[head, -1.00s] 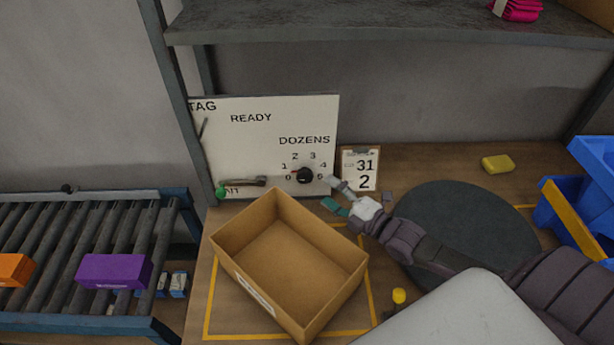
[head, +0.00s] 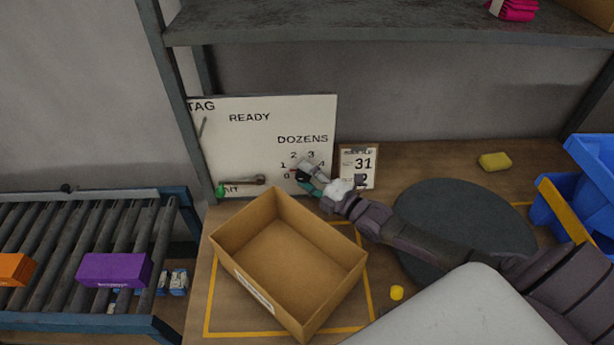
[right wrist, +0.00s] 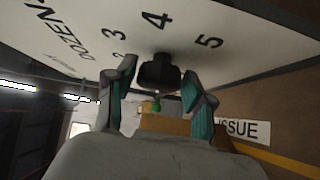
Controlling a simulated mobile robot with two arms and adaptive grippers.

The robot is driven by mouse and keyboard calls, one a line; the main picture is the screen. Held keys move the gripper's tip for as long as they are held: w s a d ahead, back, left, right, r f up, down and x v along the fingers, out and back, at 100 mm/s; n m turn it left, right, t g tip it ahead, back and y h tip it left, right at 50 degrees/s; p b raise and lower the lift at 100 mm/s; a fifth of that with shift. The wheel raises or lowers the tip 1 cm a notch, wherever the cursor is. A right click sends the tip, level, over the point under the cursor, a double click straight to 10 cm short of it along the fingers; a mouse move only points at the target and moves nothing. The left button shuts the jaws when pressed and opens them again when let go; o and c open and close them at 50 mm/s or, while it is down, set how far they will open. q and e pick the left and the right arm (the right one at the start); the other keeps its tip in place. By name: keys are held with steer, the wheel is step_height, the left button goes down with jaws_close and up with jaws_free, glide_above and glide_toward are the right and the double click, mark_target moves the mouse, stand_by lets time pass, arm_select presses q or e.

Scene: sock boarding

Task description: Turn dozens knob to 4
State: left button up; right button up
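The dark dozens knob (right wrist: 160,72) sits on the white board (head: 245,150) beneath the word DOZENS, with a dial of numbers around it. In the head view my right gripper (head: 308,173) is at the knob and covers most of it and some numbers. A small red mark shows at the knob's left, near the 1. In the right wrist view my right gripper (right wrist: 160,78) is open, one finger on each side of the knob. Gaps seem to show between fingers and knob; I cannot tell whether either touches. My left gripper is out of view.
An empty cardboard box (head: 226,245) stands in front of the board. A small lever (head: 245,182) is on the board's lower left. A dark round disc (head: 465,215) and blue bins (head: 590,165) are further right.

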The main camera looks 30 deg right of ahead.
steer(key=c, duration=0.7)
steer(key=shift+o, duration=0.2)
steer(key=m+t+b, duration=0.1)
steer(key=b, duration=0.1)
steer(key=f+m+t+b, duration=0.1)
steer(key=b, duration=0.2)
steer(key=shift+r+m+t+b, duration=0.2)
steer(key=shift+m+t+b, duration=0.3)
steer(key=shift+m, duration=0.2)
steer(key=shift+r, duration=0.1)
steer(key=o, duration=1.1)
steer(key=shift+o, duration=0.2)
steer(key=r+v, duration=0.3)
steer(key=v, duration=0.9)
steer(key=shift+v, duration=0.8)
steer(key=shift+d+f, duration=0.1)
